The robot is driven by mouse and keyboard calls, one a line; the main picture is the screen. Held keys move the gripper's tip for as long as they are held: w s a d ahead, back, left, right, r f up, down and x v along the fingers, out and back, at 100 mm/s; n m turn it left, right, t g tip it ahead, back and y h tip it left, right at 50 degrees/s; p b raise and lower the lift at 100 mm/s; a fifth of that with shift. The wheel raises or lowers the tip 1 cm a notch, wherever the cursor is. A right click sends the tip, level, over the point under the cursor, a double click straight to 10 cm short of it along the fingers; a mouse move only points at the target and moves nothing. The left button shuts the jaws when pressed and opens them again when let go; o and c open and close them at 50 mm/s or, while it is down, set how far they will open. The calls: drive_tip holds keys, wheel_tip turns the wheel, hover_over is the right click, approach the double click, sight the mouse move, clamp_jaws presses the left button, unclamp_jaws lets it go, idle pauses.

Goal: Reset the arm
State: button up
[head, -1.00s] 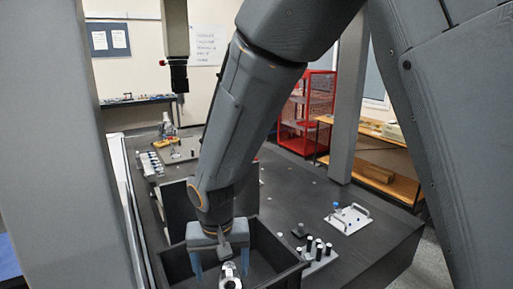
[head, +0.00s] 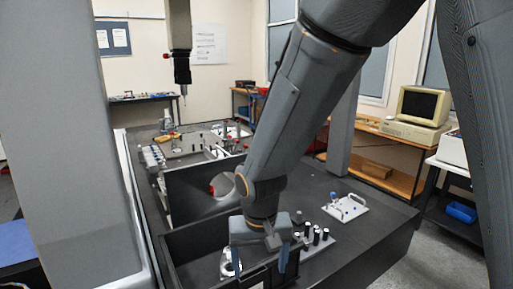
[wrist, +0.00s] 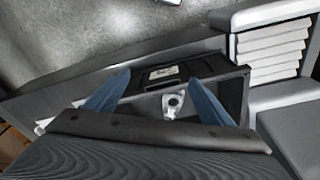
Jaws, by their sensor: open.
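My gripper (head: 260,266) hangs at the end of my arm over the near black bin (head: 190,232) in the head view. Its two blue fingers are apart with nothing between them. A silver metal part (head: 226,266) lies in the bin, partly hidden behind the left finger. In the wrist view, my gripper (wrist: 158,80) shows both fingers spread, and the metal part (wrist: 173,104) lies inside the bin below, apart from the fingers.
A second black-walled bin (head: 185,190) stands behind. Several black and white cylinders (head: 316,237) stand right of my gripper, near a white plate with handles (head: 345,207). A dark probe column (head: 180,50) hangs at the back left. The table's right side is mostly clear.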

drive_tip(key=s+d+f+b, duration=0.2)
drive_tip(key=d+f+b, duration=0.1)
drive_tip(key=d, duration=0.6)
drive_tip(key=s+d+f+m+b, duration=0.1)
drive_tip(key=s+d+f+b, duration=0.1)
drive_tip(key=d, duration=0.7)
drive_tip(key=shift+s+d+f+g+b, duration=0.35)
drive_tip(key=shift+s+f+g+b, duration=0.05)
drive_tip(key=shift+s+b, duration=0.4)
